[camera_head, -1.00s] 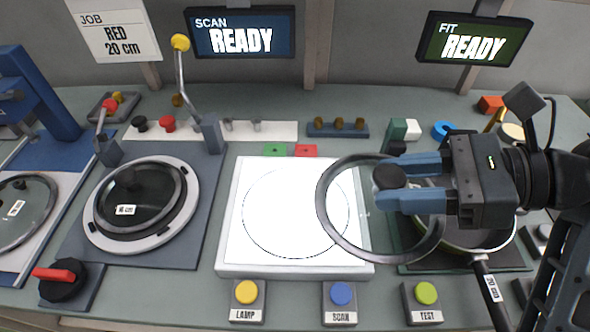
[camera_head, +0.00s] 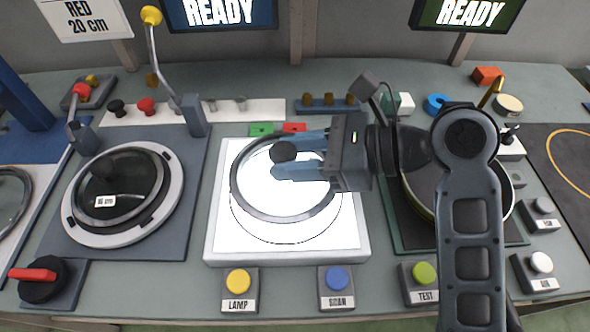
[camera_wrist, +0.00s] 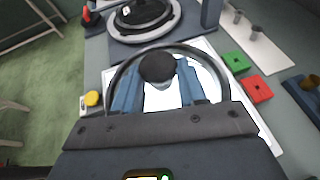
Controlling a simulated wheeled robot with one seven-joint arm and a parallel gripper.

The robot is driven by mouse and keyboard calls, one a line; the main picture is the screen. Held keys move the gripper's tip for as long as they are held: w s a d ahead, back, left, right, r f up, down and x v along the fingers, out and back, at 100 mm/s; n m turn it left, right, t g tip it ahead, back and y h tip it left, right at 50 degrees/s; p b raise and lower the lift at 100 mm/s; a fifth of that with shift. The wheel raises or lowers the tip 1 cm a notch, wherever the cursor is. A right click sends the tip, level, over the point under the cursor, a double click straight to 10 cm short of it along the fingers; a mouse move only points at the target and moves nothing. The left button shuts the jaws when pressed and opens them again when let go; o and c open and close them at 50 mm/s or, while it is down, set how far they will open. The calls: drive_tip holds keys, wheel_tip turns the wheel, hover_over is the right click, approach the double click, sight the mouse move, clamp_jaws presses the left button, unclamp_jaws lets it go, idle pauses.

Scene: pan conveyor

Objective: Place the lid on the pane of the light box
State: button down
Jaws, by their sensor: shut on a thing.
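My gripper (camera_head: 300,163) is shut on the dark knob (camera_head: 283,152) of a glass lid with a grey rim (camera_head: 240,205). The lid is over the white lit pane of the light box (camera_head: 345,240), towards its back, and looks raised above it. A thin circle drawn on the pane shows below the lid's front edge, so the lid is off-centre from it. In the wrist view the knob (camera_wrist: 158,68) sits between the two blue fingers, with the lid's rim (camera_wrist: 122,68) around them and the pane behind.
A pan (camera_head: 422,195) stands on the right, partly behind my arm. Another lid (camera_head: 120,190) lies on a round fixture at left. Lamp (camera_head: 238,282), scan (camera_head: 337,280) and test (camera_head: 424,275) buttons line the front edge. Green (camera_head: 262,129) and red (camera_head: 294,127) blocks sit behind the light box.

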drive_tip(key=shift+f, duration=1.9)
drive_tip(key=shift+f, duration=0.1)
drive_tip(key=c, duration=0.6)
unclamp_jaws()
drive_tip(key=shift+b, duration=0.3)
drive_tip(key=p+v, duration=0.1)
drive_tip(key=v, duration=1.1)
